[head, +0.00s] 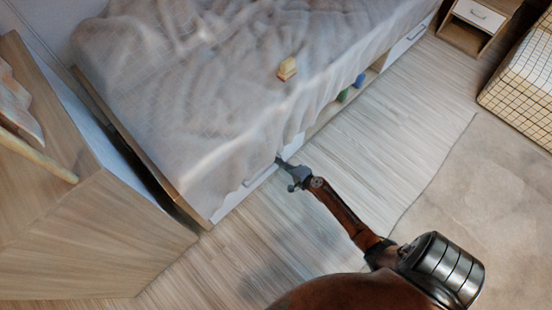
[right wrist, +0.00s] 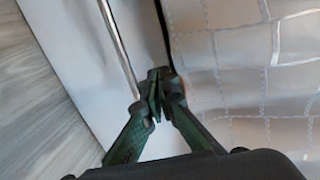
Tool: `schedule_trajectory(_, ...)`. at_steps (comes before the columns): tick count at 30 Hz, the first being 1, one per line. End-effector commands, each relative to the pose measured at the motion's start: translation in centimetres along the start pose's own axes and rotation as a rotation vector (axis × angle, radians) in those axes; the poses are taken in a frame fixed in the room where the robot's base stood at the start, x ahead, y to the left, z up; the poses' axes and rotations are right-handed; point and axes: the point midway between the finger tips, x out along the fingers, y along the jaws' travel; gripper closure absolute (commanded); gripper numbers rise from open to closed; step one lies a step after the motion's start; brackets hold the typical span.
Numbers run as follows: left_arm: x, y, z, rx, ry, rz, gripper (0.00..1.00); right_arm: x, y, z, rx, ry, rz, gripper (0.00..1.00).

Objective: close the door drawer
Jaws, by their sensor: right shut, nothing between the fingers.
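The white drawer front (head: 232,198) sits low in the side of the bed, under the hanging blanket. It also shows in the right wrist view (right wrist: 70,25), with a thin metal bar handle (right wrist: 120,45) along it. My right gripper (head: 284,163) is at the right end of this drawer front. In the right wrist view my right gripper (right wrist: 158,82) is shut and empty, with its tips beside the handle's end and close to the blanket edge. I cannot tell from these views how far the drawer stands out. My left gripper is not in view.
The blanket (head: 190,80) hangs over the bed side, with a small yellow object (head: 287,68) on it. A wooden cabinet (head: 100,250) stands at left. The wood floor (head: 370,140) is clear.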

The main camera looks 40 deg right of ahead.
Motion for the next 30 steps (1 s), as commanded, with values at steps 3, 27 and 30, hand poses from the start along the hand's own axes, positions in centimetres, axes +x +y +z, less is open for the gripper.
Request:
schedule_trajectory(3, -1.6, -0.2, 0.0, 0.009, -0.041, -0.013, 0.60, -3.2, -0.1, -0.1, 0.000, 0.002, 0.002, 1.00)
schedule_trajectory(27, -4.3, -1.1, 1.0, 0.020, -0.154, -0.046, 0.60, -10.3, 0.3, 0.8, -0.013, -0.017, 0.009, 1.00)
schedule_trajectory(30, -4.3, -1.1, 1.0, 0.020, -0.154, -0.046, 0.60, -11.6, 1.2, 2.6, -0.085, -0.066, 0.035, 1.00)
